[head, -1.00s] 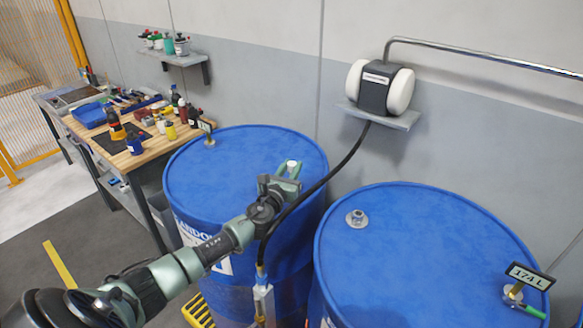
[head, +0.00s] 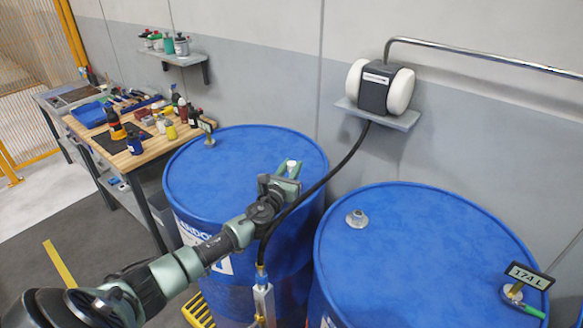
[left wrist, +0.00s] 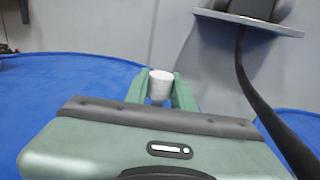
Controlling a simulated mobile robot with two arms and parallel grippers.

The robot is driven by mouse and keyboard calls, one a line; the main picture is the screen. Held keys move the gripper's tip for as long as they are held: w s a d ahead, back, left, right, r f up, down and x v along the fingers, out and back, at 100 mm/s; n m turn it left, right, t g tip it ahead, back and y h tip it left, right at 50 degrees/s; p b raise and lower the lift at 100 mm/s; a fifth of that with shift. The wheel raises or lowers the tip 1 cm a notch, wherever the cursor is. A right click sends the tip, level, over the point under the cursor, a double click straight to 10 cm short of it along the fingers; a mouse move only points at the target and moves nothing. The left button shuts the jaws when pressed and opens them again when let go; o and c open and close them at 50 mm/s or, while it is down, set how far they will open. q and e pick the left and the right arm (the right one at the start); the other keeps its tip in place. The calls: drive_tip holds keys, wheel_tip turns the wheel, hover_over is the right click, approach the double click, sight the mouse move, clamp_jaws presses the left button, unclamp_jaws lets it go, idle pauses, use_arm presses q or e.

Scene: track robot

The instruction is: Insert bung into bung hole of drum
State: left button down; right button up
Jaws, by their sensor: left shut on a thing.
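My left gripper (head: 288,170) is shut on a white cylinder that looks like the bung (head: 292,164). In the left wrist view the bung (left wrist: 160,86) stands upright between the two green fingers. The gripper is over the right part of the left blue drum's top (head: 240,155) in the head view; its height above the lid is hard to tell. No open bung hole shows on that lid, and the gripper hides part of it. The right blue drum (head: 430,235) has a round metal fitting (head: 357,219) near its left rim. My right gripper is not in view.
A black hose (head: 335,172) runs from a pump on a wall shelf (head: 392,119) down past my arm, between the drums. The right drum carries a gauge reading 174 L (head: 529,277). A workbench (head: 88,138) with bottles and tools stands at the left.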

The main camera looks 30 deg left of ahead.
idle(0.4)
use_arm(q)
drive_tip(key=shift+f+b, duration=1.75)
drive_tip(key=shift+f, duration=0.15)
drive_tip(key=c, duration=1.1)
unclamp_jaws()
drive_tip(key=v, duration=0.8)
drive_tip(key=shift+a+b, duration=0.1)
drive_tip(key=shift+b, duration=0.25)
drive_tip(key=shift+w, duration=0.1)
drive_tip(key=shift+r, duration=0.1)
